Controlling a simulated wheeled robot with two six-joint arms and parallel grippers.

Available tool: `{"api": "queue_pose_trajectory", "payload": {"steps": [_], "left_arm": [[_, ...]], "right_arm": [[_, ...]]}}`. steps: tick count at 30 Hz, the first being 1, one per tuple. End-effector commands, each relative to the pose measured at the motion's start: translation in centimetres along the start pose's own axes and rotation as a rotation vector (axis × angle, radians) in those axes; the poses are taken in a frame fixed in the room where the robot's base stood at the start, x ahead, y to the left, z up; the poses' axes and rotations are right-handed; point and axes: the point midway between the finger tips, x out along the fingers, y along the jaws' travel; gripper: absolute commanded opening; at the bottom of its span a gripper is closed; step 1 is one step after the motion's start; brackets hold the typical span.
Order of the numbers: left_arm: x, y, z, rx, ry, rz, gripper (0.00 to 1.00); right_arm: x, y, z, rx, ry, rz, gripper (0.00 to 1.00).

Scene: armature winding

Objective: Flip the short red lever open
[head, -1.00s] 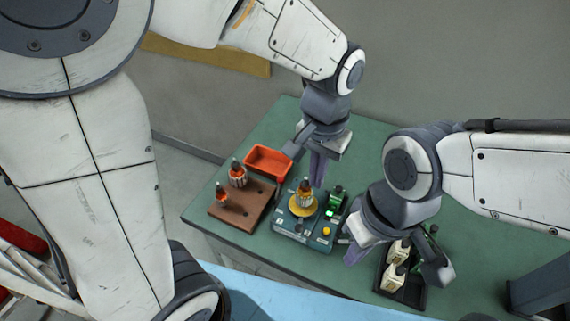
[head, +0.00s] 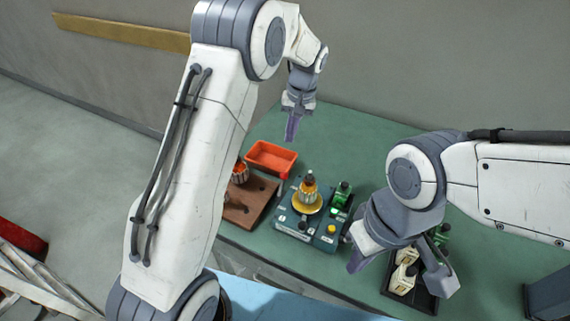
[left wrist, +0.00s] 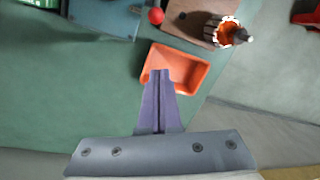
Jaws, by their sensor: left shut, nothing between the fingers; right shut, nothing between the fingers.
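The winding machine (head: 292,224) is a teal box with a yellow disc (head: 306,203) that holds an upright armature. In the left wrist view, the machine (left wrist: 105,18) shows at the top, with a red ball knob (left wrist: 156,15) at its edge; this looks like the short red lever. My right gripper (head: 357,262) is shut and empty, right of the machine.
An orange bin (head: 287,162) stands behind the machine. A brown block (head: 240,214) with an armature is to the left, partly hidden by my left arm. The table's back right is clear.

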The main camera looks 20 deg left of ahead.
Motion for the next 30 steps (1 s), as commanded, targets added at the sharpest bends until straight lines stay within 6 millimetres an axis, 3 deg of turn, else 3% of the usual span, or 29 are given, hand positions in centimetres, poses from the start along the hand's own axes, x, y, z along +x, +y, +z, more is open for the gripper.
{"api": "queue_pose_trajectory", "payload": {"steps": [5, 16, 17, 22, 30], "left_arm": [[2.3, -0.1, 0.1, 0.0, -0.005, -0.002, 0.0], [10.1, -0.1, 0.2, 0.0, -0.006, -0.002, 0.0], [9.1, -0.1, 0.8, 0.002, -0.001, 0.0, 0.0], [8.5, 0.0, 2.9, 0.003, -0.001, 0.0, 0.0], [8.4, 0.0, 3.8, 0.001, 0.0, 0.0, 0.0]], "right_arm": [[-0.5, 0.0, 0.0, 0.0, 0.0, 0.0, 0.0], [-2.0, -0.1, -0.1, 0.0, 0.0, 0.0, 0.0], [-2.5, -0.2, -0.1, 0.0, 0.0, 0.0, 0.0], [-3.3, -0.2, -0.2, 0.0, 0.0, 0.0, 0.0], [-3.5, -0.2, -0.2, 0.0, 0.0, 0.0, 0.0]]}}
